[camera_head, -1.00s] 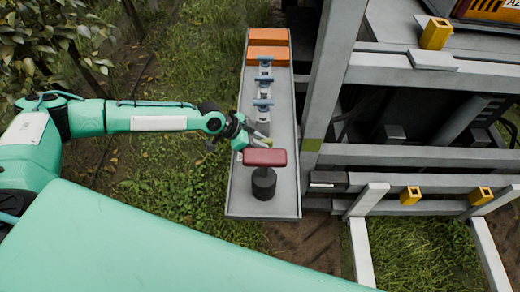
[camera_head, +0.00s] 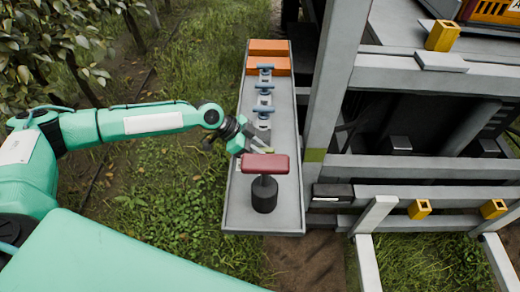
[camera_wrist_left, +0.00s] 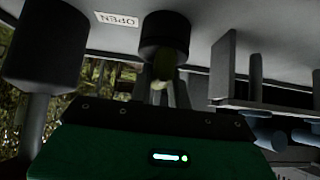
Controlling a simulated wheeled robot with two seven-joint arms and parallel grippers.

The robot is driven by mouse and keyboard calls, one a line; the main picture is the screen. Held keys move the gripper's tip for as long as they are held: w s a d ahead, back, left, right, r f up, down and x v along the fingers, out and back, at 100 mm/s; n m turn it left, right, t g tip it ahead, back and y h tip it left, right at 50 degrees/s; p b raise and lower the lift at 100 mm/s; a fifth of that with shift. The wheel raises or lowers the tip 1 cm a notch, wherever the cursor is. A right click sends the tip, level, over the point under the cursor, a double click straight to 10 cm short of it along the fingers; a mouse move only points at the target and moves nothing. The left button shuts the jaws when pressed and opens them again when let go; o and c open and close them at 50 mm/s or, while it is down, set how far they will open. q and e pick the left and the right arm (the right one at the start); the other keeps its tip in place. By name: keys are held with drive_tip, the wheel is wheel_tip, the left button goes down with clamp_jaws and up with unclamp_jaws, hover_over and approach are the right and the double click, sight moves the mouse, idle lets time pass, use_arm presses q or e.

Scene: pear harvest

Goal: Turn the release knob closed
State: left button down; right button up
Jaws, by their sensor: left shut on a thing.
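My left gripper (camera_head: 262,150) reaches in from the left to just behind the red bar of a T-handle (camera_head: 265,163) on the long grey tray. In the left wrist view, which looks upside down, the fingers (camera_wrist_left: 165,85) are shut on a short dark round knob (camera_wrist_left: 165,30) that hangs from the panel in the picture. A white label reading OPEN (camera_wrist_left: 117,19) lies beside the knob. In the head view the knob is hidden by the gripper and the red bar. My right gripper is not in view.
The T-handle's black base (camera_head: 264,194) stands close to the gripper, and its dark cylinder (camera_wrist_left: 45,45) shows in the wrist view. Blue-topped levers (camera_head: 264,88) and orange blocks (camera_head: 268,57) stand farther back on the tray (camera_head: 240,218). A grey frame (camera_head: 328,90) rises to the right.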

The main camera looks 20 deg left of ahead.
use_arm(q)
drive_tip(key=c, duration=1.3)
unclamp_jaws()
drive_tip(key=shift+a+r, duration=0.1)
drive_tip(key=shift+a, duration=0.15)
drive_tip(key=b+v, duration=0.2)
drive_tip(key=v, duration=1.1)
drive_tip(key=shift+a+r, duration=0.1)
drive_tip(key=shift+r, duration=0.05)
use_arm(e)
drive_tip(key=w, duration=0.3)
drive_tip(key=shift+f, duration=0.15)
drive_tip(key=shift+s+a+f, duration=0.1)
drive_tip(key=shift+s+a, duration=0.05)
